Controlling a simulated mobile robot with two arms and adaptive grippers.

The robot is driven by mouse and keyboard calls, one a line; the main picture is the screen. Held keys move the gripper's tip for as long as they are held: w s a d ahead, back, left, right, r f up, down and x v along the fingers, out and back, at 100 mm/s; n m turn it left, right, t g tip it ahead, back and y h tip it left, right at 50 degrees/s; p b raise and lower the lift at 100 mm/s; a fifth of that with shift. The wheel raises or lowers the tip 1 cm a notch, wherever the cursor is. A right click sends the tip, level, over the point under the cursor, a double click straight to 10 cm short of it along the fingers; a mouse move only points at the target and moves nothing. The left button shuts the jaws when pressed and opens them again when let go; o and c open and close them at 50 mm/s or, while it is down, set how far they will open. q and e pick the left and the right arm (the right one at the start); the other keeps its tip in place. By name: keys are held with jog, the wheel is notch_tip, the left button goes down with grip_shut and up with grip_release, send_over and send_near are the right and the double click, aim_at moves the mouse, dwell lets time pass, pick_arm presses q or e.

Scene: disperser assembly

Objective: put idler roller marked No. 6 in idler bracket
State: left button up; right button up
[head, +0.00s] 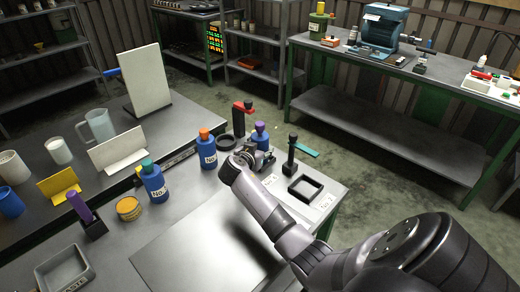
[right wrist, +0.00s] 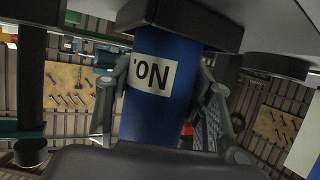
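My right gripper (head: 243,158) is at the far edge of the grey table, at a blue roller with a purple top (head: 261,138). In the right wrist view, which looks upside down, both fingers press the sides of this blue roller (right wrist: 160,105). Its white label reads "No."; the digit is hidden. Its end meets a black block (right wrist: 180,18); I cannot tell whether it sits inside it. Other blue rollers stand upright: an orange-topped one (head: 208,152) and a teal-topped one (head: 153,183). I cannot tell which black fixture is the idler bracket. My left gripper is out of view.
A black post with a teal lever (head: 291,155) and a square black frame (head: 305,189) stand right of my gripper. A red-topped black post (head: 242,120) stands behind. The table's front middle is clear.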

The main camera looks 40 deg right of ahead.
jog(key=o, duration=0.5)
jog(key=shift+c, duration=0.2)
jog(key=shift+r+p, duration=0.25)
jog(key=shift+p, duration=0.05)
jog(key=b+v, duration=0.1)
jog(key=v, duration=1.1)
jog(key=shift+b, duration=0.3)
jog(key=shift+f, duration=0.25)
